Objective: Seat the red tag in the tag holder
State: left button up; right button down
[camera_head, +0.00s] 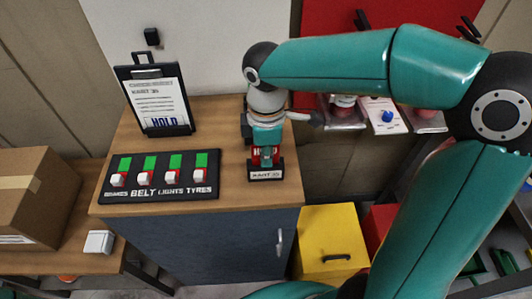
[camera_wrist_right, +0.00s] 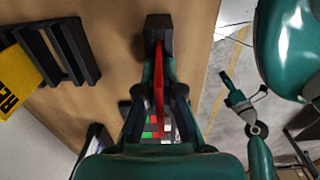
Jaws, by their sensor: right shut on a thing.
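The tag holder (camera_head: 266,174) is a small black block with a white label, near the right edge of the cabinet top. In the right wrist view the black holder (camera_wrist_right: 158,28) is at the far end of the fingers. My right gripper (camera_head: 264,152) is directly above it, pointing down, shut on the red tag (camera_wrist_right: 159,80). The tag is upright and edge-on, and its far end meets the holder. I cannot tell how deep it sits. In the head view the gripper mostly hides the tag. A small teal gripper, apparently my left (camera_wrist_right: 238,97), shows far off in the right wrist view; its jaws are unclear.
A black switch panel (camera_head: 160,190) and a clipboard (camera_head: 155,100) reading HOLD stand left of the holder. A cardboard box (camera_head: 35,200) is at far left. A yellow box (camera_head: 330,240) stands below, right of the cabinet (camera_head: 205,245). Bagged items hang behind my right arm.

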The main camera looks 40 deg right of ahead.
jog(key=c, duration=1.2)
grip_release()
jog(key=shift+c, duration=0.2)
notch_tip(320, 180, up, 12)
jog(key=shift+f, duration=0.1)
